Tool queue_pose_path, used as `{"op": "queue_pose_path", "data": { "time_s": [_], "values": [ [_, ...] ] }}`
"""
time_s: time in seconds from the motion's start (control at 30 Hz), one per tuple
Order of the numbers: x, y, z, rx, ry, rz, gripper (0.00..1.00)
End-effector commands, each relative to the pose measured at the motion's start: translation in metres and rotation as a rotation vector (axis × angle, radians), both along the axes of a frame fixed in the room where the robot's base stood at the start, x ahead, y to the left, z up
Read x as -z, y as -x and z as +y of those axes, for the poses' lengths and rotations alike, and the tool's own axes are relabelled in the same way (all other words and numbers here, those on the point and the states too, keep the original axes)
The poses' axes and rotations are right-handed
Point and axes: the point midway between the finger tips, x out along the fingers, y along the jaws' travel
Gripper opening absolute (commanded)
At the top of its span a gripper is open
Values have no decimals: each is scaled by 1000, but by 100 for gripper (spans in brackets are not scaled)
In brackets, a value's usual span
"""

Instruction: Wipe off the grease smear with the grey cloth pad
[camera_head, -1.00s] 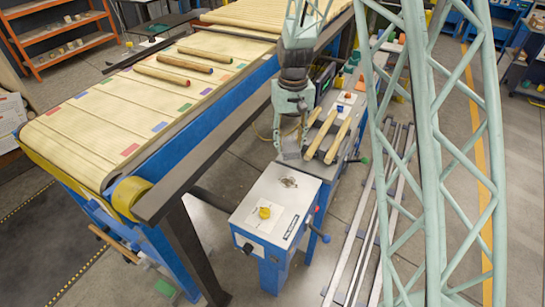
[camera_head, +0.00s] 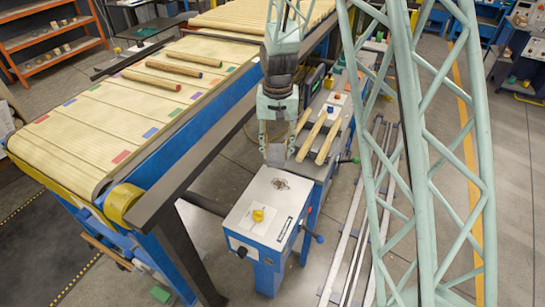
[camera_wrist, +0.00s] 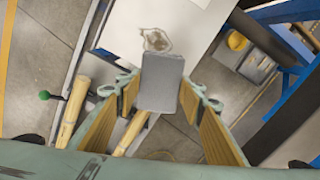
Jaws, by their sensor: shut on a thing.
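My gripper (camera_head: 277,143) is shut on the grey cloth pad (camera_wrist: 161,82), which sits between its wood-toned finger pads in the wrist view. In the head view the cloth pad (camera_head: 275,156) hangs low at the fingertips, just behind the blue-sided cabinet. The grease smear (camera_head: 281,184) is a brownish patch on the cabinet's pale top, near its back edge. In the wrist view the smear (camera_wrist: 157,40) shows just beyond the pad's far end. The pad looks apart from it; I cannot tell its exact height.
The cabinet top (camera_head: 244,208) carries a yellow knob (camera_head: 258,215). Several wooden rods (camera_head: 327,137) lie just right of my gripper. A conveyor (camera_head: 90,130) with turned rods and coloured marks runs along the left. Metal rails (camera_head: 352,245) lie on the floor at right.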

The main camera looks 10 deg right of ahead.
Motion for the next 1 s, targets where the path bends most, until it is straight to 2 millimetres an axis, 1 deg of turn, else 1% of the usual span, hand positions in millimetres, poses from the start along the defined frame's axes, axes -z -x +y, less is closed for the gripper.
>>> {"op": "queue_pose_path", "data": {
  "time_s": [0.2, 0.43, 0.63, 1.0],
  "values": [
    [-5, 20, 13, 186, 0, 0, 27],
    [-7, 34, 22, 330, 0, 1, 27],
    [-8, 39, 25, 380, 0, 0, 27],
    [-7, 39, 25, 385, 0, 0, 27]
  ]
}}
